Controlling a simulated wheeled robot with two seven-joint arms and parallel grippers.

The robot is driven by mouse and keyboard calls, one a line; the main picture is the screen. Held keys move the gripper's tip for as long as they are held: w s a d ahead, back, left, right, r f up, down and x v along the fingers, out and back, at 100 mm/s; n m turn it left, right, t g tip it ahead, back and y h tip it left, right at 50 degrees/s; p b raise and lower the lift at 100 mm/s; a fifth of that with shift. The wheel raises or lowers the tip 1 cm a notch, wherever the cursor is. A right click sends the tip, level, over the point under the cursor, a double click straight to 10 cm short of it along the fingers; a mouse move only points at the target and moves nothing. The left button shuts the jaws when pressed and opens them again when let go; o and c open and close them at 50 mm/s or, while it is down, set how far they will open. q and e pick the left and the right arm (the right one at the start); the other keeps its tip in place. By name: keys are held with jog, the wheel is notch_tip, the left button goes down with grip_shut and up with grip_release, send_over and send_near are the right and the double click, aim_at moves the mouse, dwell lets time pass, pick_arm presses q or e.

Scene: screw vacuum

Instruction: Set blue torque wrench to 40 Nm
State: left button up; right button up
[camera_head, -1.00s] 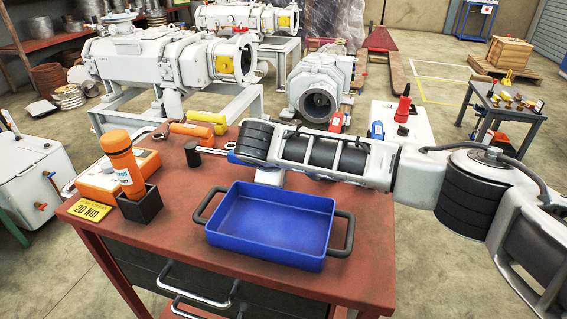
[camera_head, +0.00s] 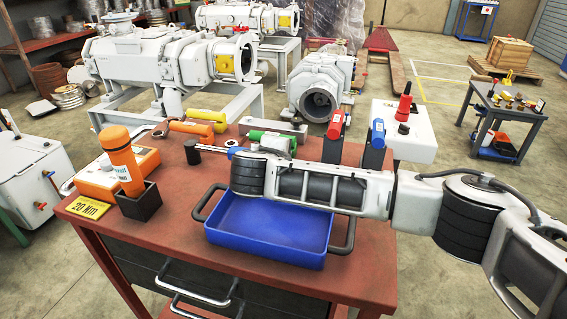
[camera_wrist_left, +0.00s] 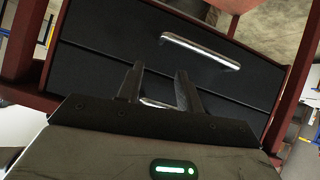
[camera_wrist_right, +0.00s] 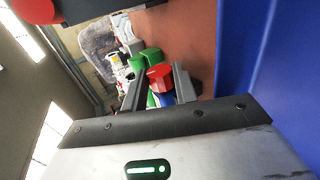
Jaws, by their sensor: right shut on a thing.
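The blue torque wrench (camera_head: 234,151) lies on the red table behind the blue tray, its silver head pointing left; my right arm hides much of it. My right gripper (camera_wrist_right: 159,76) is over the table at the tray's far side. In the right wrist view its fingers are closed around a part with a blue body (camera_wrist_right: 168,98) and a red end; the wrench's scale cannot be read. My left gripper (camera_wrist_left: 160,78) is open and empty in front of the black drawers. A yellow card (camera_head: 88,207) reading 20 Nm lies at the table's left edge.
The blue tray (camera_head: 265,245) is empty, partly under my right forearm. A green tool (camera_head: 270,138), yellow tool (camera_head: 207,116) and orange tool (camera_head: 192,131) lie behind. Red-topped (camera_head: 334,125) and blue-topped (camera_head: 376,132) items stand right. An orange bottle (camera_head: 121,160) stands left in a black holder.

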jog(key=o, duration=1)
jog(key=shift+f, duration=0.1)
